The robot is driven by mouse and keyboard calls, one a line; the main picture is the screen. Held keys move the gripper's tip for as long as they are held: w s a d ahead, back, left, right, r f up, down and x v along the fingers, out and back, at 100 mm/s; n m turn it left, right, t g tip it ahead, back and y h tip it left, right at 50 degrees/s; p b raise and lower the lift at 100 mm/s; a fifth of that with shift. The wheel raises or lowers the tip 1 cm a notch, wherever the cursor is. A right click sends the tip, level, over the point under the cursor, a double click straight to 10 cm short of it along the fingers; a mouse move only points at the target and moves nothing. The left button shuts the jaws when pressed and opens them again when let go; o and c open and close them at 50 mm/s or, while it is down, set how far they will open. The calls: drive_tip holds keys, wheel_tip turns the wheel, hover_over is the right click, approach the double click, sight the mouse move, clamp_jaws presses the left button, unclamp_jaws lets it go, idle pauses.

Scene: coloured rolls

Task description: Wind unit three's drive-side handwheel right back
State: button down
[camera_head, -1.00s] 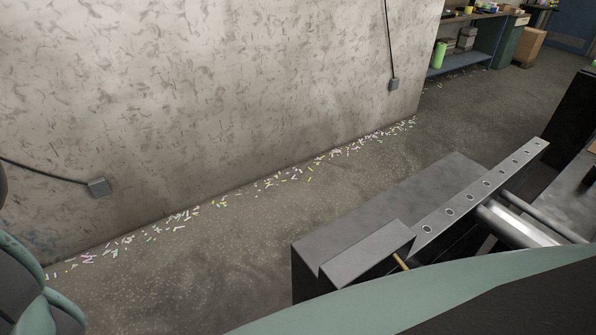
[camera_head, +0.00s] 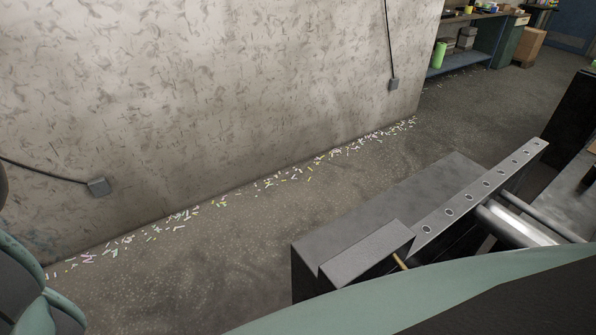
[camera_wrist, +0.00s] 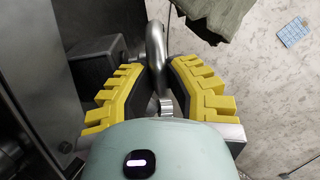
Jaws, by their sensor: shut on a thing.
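In the wrist view my gripper (camera_wrist: 160,85) has its yellow ridged fingers shut on the metal rim of a handwheel (camera_wrist: 155,42). The rim stands edge-on between the dark inner pads, and the rest of the wheel is hidden or out of the picture. In the head view a grey machine frame (camera_head: 400,205) with a row of holes and metal rollers (camera_head: 515,222) is at the lower right. The handwheel and my gripper do not show there. I cannot read a unit number.
A dark block (camera_wrist: 98,62) and a metal panel (camera_wrist: 35,60) stand left of the fingers. A drab cloth-like thing (camera_wrist: 215,15) is above right. In the head view, paper scraps (camera_head: 180,220) line the wall foot, with bare floor between wall and machine.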

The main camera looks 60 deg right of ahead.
drive_tip(key=shift+s+d+f+b, duration=0.1)
drive_tip(key=shift+f+b, duration=0.1)
drive_tip(key=shift+b, duration=0.35)
drive_tip(key=shift+d+f+n+t+y+b, duration=0.1)
drive_tip(key=shift+f+n+t+y+b, duration=0.3)
drive_tip(key=shift+b, duration=0.45)
drive_tip(key=n+y+b, duration=0.1)
drive_tip(key=y+b, duration=0.1)
drive_tip(key=b, duration=0.2)
drive_tip(key=n+t+y+b, duration=0.1)
drive_tip(key=n+y+b, duration=0.1)
drive_tip(key=y+b, duration=0.1)
drive_tip(key=d+f+n+t+y+b, duration=0.1)
drive_tip(key=y+b, duration=0.1)
drive_tip(key=b, duration=0.2)
drive_tip(key=shift+w+f+b, duration=0.1)
drive_tip(key=shift+w+b, duration=0.1)
drive_tip(key=shift+b, duration=0.1)
drive_tip(key=n+y+b, duration=0.1)
drive_tip(key=b, duration=0.1)
drive_tip(key=n+y+b, duration=0.1)
drive_tip(key=y+b, duration=0.1)
drive_tip(key=n+y+b, duration=0.1)
drive_tip(key=y+b, duration=0.1)
drive_tip(key=b, duration=0.1)
drive_tip(key=shift+w+d, duration=0.3)
drive_tip(key=shift+d, duration=0.05)
drive_tip(key=shift+n+g+y+b, duration=0.3)
drive_tip(key=shift+n+y+b, duration=0.15)
drive_tip(key=shift+b, duration=0.35)
